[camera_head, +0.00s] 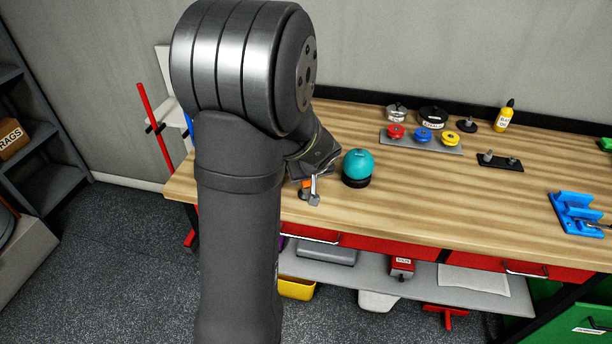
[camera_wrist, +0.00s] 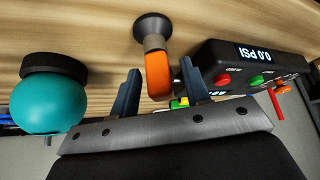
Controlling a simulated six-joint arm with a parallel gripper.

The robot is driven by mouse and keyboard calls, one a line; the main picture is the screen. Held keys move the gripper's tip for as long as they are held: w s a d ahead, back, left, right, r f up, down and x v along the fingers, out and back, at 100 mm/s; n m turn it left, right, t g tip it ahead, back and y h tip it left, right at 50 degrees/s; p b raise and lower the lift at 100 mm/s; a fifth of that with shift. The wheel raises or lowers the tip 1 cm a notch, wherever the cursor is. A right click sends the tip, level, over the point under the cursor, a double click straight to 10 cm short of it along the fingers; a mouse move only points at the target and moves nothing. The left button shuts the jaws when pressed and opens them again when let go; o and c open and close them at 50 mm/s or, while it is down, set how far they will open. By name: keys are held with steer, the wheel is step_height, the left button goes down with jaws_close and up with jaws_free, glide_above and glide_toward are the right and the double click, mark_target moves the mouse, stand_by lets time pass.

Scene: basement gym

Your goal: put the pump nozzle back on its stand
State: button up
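In the wrist view, an orange piece with a grey collar, which looks like the pump nozzle (camera_wrist: 157,75), lies in line with a dark round base (camera_wrist: 153,27) on the wooden bench. I cannot tell whether it sits on this base or is only in front of it. My gripper (camera_wrist: 160,80) has its two blue-grey fingers apart, one on each side of the orange piece, with visible gaps. The black pump box (camera_wrist: 235,65) with a "0.0 PSI" display is just right of the fingers. In the head view, my arm hides most of this area; a bit of orange (camera_head: 307,185) shows.
A teal ball (camera_head: 358,164) on a black ring (camera_head: 356,182) stands close beside my gripper; it also shows in the wrist view (camera_wrist: 48,93). Weights, a yellow bottle (camera_head: 505,117) and a blue holder (camera_head: 576,212) are farther right. The bench (camera_head: 430,200) is clear between them.

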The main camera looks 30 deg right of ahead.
steer(key=shift+r, duration=0.1)
steer(key=v, duration=1.7)
steer(key=x, duration=1.7)
stand_by(0.3)
steer(key=v, duration=1.7)
steer(key=x, duration=1.7)
step_height(320, 180, up, 7)
steer(key=shift+r, duration=0.1)
